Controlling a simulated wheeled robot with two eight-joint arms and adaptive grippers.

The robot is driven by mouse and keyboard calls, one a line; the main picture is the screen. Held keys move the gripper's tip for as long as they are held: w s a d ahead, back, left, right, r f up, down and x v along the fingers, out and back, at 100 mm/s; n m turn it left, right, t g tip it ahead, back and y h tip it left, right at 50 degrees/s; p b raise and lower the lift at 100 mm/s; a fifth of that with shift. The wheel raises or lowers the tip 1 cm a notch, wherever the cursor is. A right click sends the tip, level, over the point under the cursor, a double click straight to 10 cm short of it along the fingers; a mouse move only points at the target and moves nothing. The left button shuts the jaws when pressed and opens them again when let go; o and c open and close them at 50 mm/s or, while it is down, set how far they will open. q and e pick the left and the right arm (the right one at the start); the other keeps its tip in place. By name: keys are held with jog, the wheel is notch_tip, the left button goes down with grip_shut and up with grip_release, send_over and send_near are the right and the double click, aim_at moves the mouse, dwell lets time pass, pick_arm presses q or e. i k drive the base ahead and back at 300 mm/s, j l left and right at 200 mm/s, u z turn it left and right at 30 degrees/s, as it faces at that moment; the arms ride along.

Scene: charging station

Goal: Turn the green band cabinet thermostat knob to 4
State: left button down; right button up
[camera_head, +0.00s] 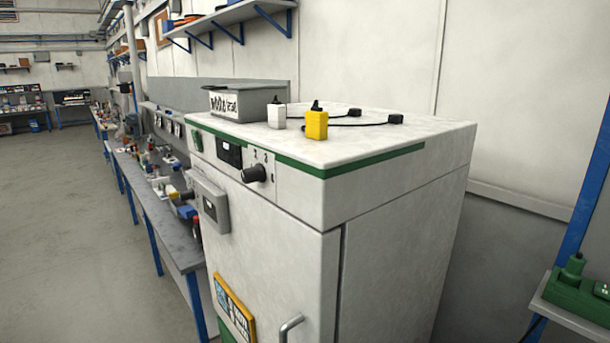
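The white cabinet (385,160) with a green band (350,168) along its top edge stands in the middle of the head view, seen from a corner. Its black thermostat knob (254,173) is on the upper front panel, right of a dark display (229,152). Small dark numerals (261,156) are printed above the knob. They are too small to read surely, and the knob's pointer setting cannot be made out. Neither of my grippers shows in this view.
A grey box (238,103), a white block (276,114), a yellow block (317,123) and black cables stand on the cabinet top. A small grey box (211,205) and a handle (291,327) protrude from its front. A cluttered workbench (160,215) runs left; floor (65,240) beyond is clear.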

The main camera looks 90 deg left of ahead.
aim_at(257, 173)
jog(key=k+u, duration=0.15)
jog(key=u, duration=3.1)
